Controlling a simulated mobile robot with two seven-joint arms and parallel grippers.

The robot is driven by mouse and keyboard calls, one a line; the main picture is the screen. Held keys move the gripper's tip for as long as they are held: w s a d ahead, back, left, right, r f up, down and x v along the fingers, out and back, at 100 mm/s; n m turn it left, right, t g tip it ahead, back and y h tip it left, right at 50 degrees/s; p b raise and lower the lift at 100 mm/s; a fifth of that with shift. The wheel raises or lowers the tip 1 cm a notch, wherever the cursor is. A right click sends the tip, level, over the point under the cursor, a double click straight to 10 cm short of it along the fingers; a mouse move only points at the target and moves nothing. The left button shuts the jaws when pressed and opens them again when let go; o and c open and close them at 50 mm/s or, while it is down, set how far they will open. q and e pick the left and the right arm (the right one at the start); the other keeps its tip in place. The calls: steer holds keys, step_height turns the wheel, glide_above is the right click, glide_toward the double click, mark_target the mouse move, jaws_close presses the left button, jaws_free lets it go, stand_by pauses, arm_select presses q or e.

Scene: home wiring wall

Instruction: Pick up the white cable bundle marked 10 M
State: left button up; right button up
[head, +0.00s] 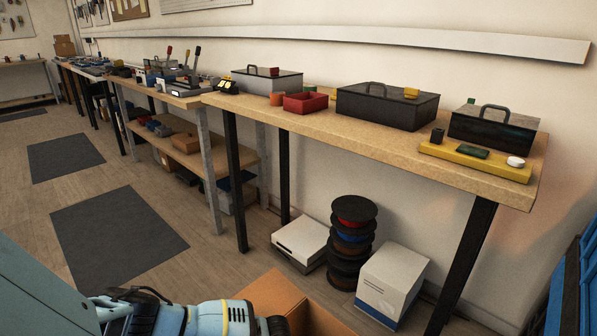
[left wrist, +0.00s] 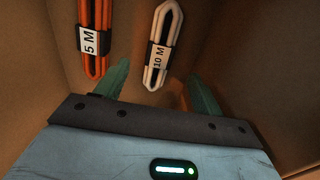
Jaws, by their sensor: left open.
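The white cable bundle marked 10 M (left wrist: 163,45) lies inside a brown cardboard box in the left wrist view, just beyond my fingers. It is a long loop with a dark band and a white label around its middle. My left gripper (left wrist: 160,90) is open, with its two green fingers apart and the lower end of the white bundle in the gap between them. I cannot tell how deep the fingers sit beside it. An orange cable bundle marked 5 M (left wrist: 95,38) lies to the left. My right gripper is in neither view.
The cardboard box (head: 278,300) stands on the floor at the bottom of the head view, and its walls surround my left gripper. Cable spools (head: 352,235) and white boxes (head: 392,283) stand beyond it, below a workbench (head: 300,118) holding toolboxes. Open floor lies to the left.

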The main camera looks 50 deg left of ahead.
arm_select(q)
steer(key=shift+f, duration=0.25)
steer(key=shift+s+f+b, duration=0.15)
steer(key=shift+f+b, duration=0.65)
steer(key=shift+f, duration=0.4)
steer(key=shift+f+b, duration=0.35)
steer(key=shift+f, duration=0.1)
step_height(320, 180, down, 4)
steer(key=b, duration=0.2)
steer(key=shift+a+b, duration=0.15)
steer(key=shift+b, duration=0.15)
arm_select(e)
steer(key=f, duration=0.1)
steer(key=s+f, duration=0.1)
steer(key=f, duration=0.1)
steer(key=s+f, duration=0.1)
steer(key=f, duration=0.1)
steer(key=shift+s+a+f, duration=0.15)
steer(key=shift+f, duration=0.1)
arm_select(q)
steer(key=shift+r, duration=0.1)
steer(key=shift+c, duration=1.3)
steer(key=c, duration=0.9)
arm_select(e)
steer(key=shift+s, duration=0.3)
